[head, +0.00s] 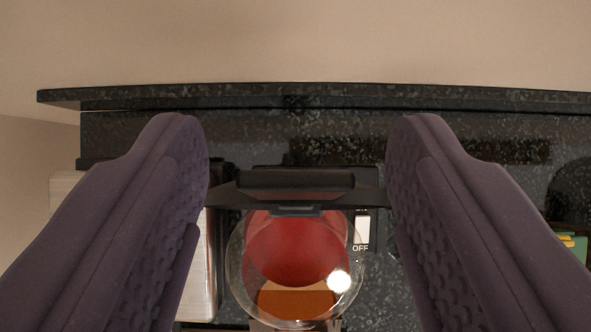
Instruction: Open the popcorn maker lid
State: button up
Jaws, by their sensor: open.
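My gripper (300,135) is open, with its two dark purple padded fingers wide apart on the left and right of the head view. Between them, lower in the picture, is what looks like the popcorn maker (297,250), with a clear round rim around red and orange surfaces. A dark flat piece (290,194) lies across its far side; I cannot tell whether this is the lid or part of the body. A white switch (362,231) marked OFF is at its right. Nothing is between the fingertips. The maker's near part is cut off by the picture's bottom edge.
A speckled black stone counter (260,125) with a raised back edge (300,97) runs behind the maker. A silvery appliance (200,268) stands close on the left, partly hidden by the left finger. Green and yellow items (572,243) are at the far right. A plain beige wall is behind.

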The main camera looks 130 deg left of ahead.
jog(key=b+v, duration=0.1)
jog(key=v, duration=0.6)
jog(key=shift+b, duration=0.35)
jog(key=shift+a+r, duration=0.1)
jog(key=shift+r, duration=0.05)
jog(key=w+a+r+n+t+y+b, duration=0.1)
jog(key=a+r+n+t+b, duration=0.15)
jog(key=a+r+b, duration=0.55)
jog(key=a+r+n+t+y+b, duration=0.1)
jog(key=a+r+t+y+b, duration=0.2)
jog(key=a+b, duration=0.85)
jog(key=s+a+r+n+t+b, duration=0.2)
jog(key=s+a+r+b, duration=0.3)
jog(key=s+a+b, duration=0.4)
jog(key=s+a+r+n+t+y+b, duration=0.1)
jog(key=s+a+r+n+t+b, duration=0.1)
jog(key=s+a+r+b, duration=0.3)
jog(key=s+a+n+b, duration=0.1)
jog(key=s+a+b, duration=0.3)
jog(key=s, duration=0.3)
jog(key=shift+a+t+b, duration=0.15)
jog(key=shift+t+b, duration=0.2)
jog(key=shift+b, duration=0.25)
jog(key=shift+n, duration=0.25)
jog(key=shift+c, duration=0.2)
